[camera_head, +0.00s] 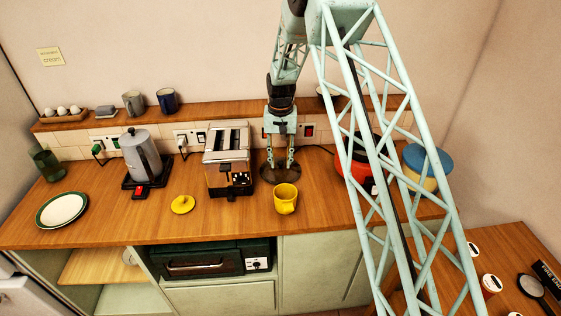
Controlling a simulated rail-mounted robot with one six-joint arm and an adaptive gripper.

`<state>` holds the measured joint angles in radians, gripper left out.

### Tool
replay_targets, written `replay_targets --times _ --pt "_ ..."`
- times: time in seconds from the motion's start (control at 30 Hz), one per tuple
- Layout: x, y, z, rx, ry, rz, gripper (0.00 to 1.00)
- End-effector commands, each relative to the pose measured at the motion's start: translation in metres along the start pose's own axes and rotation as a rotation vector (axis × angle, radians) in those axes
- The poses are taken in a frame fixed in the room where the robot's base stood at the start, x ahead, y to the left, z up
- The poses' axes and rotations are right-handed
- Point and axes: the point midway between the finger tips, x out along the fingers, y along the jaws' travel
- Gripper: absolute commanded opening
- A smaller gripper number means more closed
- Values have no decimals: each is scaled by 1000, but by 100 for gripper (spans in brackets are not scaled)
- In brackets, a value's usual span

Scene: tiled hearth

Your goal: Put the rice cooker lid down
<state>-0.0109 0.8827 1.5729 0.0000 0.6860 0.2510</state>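A dark brown, round lid (281,177), which looks like the rice cooker lid, is flat on or just above the wooden counter, between the toaster and the red cooker. My gripper (281,166) points straight down over its middle. The two fingers stand apart on either side of the lid's centre, and the gripper looks open. Any knob between the fingers is too small to make out. The red rice cooker (343,165) stands to the right, largely hidden behind my arm's lattice.
A yellow mug (285,199) stands just in front of the lid. A chrome toaster (228,160) is close on the left. Further left are a yellow lid (182,204), a kettle (142,157) and a plate (62,210). A blue-topped canister (428,165) stands right.

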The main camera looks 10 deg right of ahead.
Motion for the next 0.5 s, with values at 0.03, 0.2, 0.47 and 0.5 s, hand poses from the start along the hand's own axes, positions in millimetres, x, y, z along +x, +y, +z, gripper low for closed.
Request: replay_targets --times 0.03,0.2,0.47,0.5 --pt "0 0 0 0 0 0 28" --pt "0 0 0 0 0 0 28" --pt "-4 0 0 0 0 0 28" --pt "-6 0 0 0 1 0 28"
